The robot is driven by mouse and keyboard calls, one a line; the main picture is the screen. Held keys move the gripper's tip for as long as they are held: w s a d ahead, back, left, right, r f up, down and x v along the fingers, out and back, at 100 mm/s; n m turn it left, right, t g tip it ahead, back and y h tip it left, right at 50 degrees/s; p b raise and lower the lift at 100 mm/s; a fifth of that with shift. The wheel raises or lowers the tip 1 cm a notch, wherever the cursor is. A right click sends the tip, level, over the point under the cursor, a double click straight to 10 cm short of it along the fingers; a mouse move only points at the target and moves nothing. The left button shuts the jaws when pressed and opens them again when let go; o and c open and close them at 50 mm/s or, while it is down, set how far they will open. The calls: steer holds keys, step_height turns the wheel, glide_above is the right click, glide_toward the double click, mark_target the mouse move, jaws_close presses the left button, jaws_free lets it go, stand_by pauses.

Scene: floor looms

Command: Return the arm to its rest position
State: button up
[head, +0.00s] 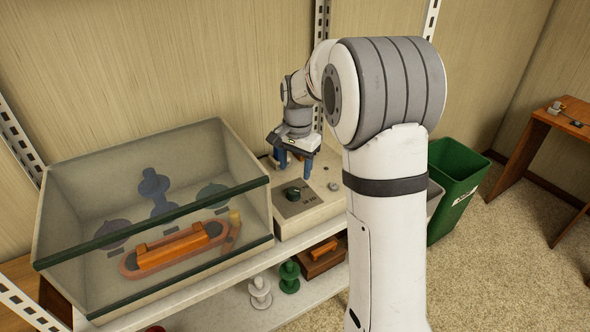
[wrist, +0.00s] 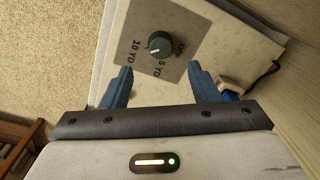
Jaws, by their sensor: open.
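My gripper (head: 294,168) is open and empty above a cream control box on the shelf. Its two blue fingers show apart in the wrist view (wrist: 162,88), with nothing between them. My white arm reaches over from the right and bends down to it. The control box (head: 322,208) has a grey plate with a dark green dial (head: 293,194). In the wrist view the dial (wrist: 160,43) lies beyond the fingertips, clear of them.
A glass-fronted case (head: 60,195) stands left of the box, holding an orange-brown tool (head: 175,248). White and green spools (head: 289,278) and a brown box (head: 321,258) sit on the lower shelf. A green bin (head: 455,190) and wooden table (head: 530,140) stand at right. Carpet there is open.

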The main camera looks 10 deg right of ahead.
steer(key=s+r+n+t, duration=0.2)
steer(key=s+n, duration=0.6)
steer(key=s, duration=2)
step_height(320, 180, up, 2)
steer(key=shift+a+r+n, duration=0.15)
steer(key=shift+n, duration=0.25)
